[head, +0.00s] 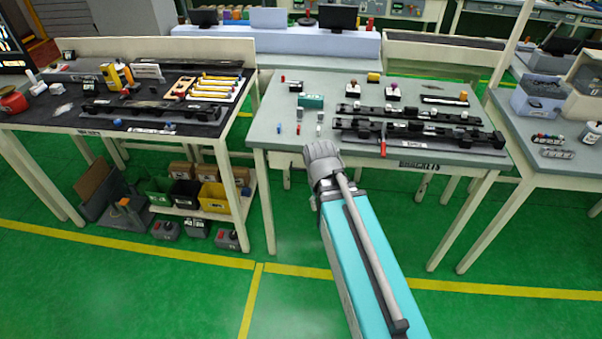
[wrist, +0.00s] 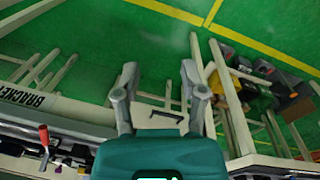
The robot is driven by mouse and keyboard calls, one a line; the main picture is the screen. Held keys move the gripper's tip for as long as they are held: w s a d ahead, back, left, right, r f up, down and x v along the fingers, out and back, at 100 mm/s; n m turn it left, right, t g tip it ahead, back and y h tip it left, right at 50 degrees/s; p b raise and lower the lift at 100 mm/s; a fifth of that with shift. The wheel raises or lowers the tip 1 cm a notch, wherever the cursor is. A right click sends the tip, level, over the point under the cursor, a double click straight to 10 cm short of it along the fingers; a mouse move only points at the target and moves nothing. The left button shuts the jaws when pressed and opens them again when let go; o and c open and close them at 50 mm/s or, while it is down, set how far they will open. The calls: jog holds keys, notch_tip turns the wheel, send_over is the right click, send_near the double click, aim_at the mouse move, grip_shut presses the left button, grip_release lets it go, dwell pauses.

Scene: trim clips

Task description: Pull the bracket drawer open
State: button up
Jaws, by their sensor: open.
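In the wrist view my gripper (wrist: 159,72) is open and empty, with its two grey fingers spread apart. A pale panel with a dark bar handle (wrist: 162,114) shows between the fingers; it looks like a drawer front under the table edge. I cannot tell how far the fingertips are from the handle, and no contact shows. A "BRACKETS" label (head: 418,165) is on the front edge of the middle workbench; it also shows in the wrist view (wrist: 22,97). In the head view my arm hides the drawer and the fingers.
The middle workbench (head: 270,135) carries dark rails (head: 420,132), small parts and a red-handled tool (head: 383,142). It also shows in the wrist view (wrist: 43,135). Bins (head: 213,196) stand under the left bench (head: 215,128). The green floor before the middle bench is clear.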

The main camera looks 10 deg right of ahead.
jog(key=w+f+n+h+b, duration=0.2)
jog(key=w+f+h+b, duration=0.2)
jog(key=w+f+b, duration=0.35)
jog(key=n+t+h+b, duration=0.4)
jog(key=t+h+b, duration=0.45)
jog(key=b, duration=1.15)
send_near(300, 170)
jog(key=a+g+h, duration=0.1)
jog(key=a, duration=0.2)
jog(key=shift+s+a+p, duration=0.15)
jog(key=shift+s+p, duration=0.1)
jog(key=shift+p, duration=0.05)
jog(key=shift+b+x, duration=0.95)
jog(key=shift+x, duration=6)
jog(key=shift+s, duration=0.1)
jog(key=shift+c, duration=0.2)
grip_shut()
